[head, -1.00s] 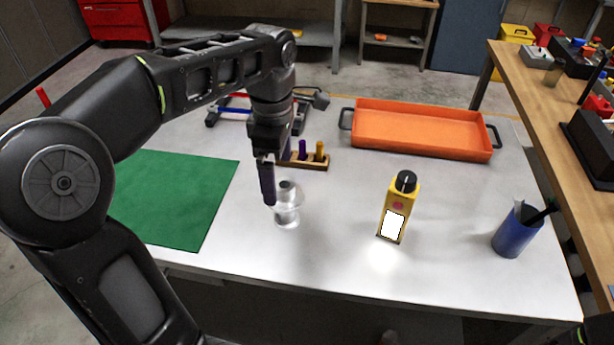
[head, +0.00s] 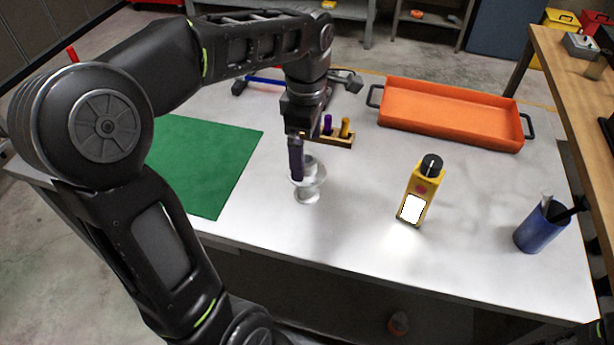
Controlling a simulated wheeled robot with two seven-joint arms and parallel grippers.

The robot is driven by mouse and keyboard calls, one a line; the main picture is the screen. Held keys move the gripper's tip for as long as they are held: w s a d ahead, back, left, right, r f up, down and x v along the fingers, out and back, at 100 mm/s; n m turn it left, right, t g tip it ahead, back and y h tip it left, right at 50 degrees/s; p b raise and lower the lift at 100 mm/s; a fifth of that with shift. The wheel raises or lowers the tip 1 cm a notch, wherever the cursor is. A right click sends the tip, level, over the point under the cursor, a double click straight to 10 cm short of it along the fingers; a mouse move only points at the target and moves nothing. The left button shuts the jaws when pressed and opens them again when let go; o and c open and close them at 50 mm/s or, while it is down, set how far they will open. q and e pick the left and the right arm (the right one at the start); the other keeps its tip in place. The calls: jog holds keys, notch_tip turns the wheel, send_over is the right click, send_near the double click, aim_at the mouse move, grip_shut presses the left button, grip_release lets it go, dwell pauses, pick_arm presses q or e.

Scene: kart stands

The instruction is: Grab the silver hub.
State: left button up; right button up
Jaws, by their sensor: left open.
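The silver hub (head: 307,188) stands upright on the grey table, just right of the green mat. It has a wide flange at the top and a narrower foot. My left gripper (head: 297,160) reaches down to the hub from above. Its dark fingers are at the hub's upper part and hide some of it. The gripper is open. I cannot tell whether a finger touches the hub. My right gripper does not show.
A wooden rack with coloured pegs (head: 340,141) stands close behind the hub. A yellow device (head: 424,185) and a blue cup (head: 540,228) stand to the right. An orange tray (head: 450,112) lies at the back. The green mat (head: 205,160) is left. The front table area is clear.

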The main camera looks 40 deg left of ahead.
pick_arm(q)
notch_tip(320, 180, down, 5)
jog(key=shift+w+f+p, duration=0.1)
jog(key=shift+w+p, duration=0.05)
jog(key=shift+p, duration=0.25)
jog(key=shift+c, duration=0.2)
dwell(0.3)
jog(key=c, duration=1.8)
notch_tip(320, 180, up, 10)
jog(key=shift+r, duration=0.1)
